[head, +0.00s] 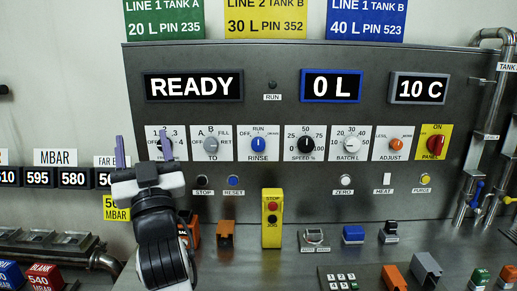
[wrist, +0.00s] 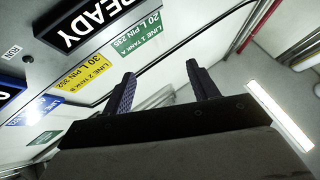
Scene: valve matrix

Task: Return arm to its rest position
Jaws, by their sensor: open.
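My gripper (head: 143,152) is raised in front of the left part of the grey control panel (head: 290,112) in the head view. Its two purple fingers point up and stand apart, with nothing between them. In the wrist view the fingers of my gripper (wrist: 159,88) are also spread and empty, with the wall and ceiling behind. My gripper overlaps the leftmost FROM dial (head: 168,133), and part of its label is hidden. I cannot tell how far the fingers are from the panel.
The panel displays show READY (head: 193,86), 0 L (head: 331,86) and 10 C (head: 419,88). A yellow STOP/JOG box (head: 272,230) stands on the sloped desk below. Pipes (head: 485,125) rise at the right. An orange block (head: 226,232) stands near my arm.

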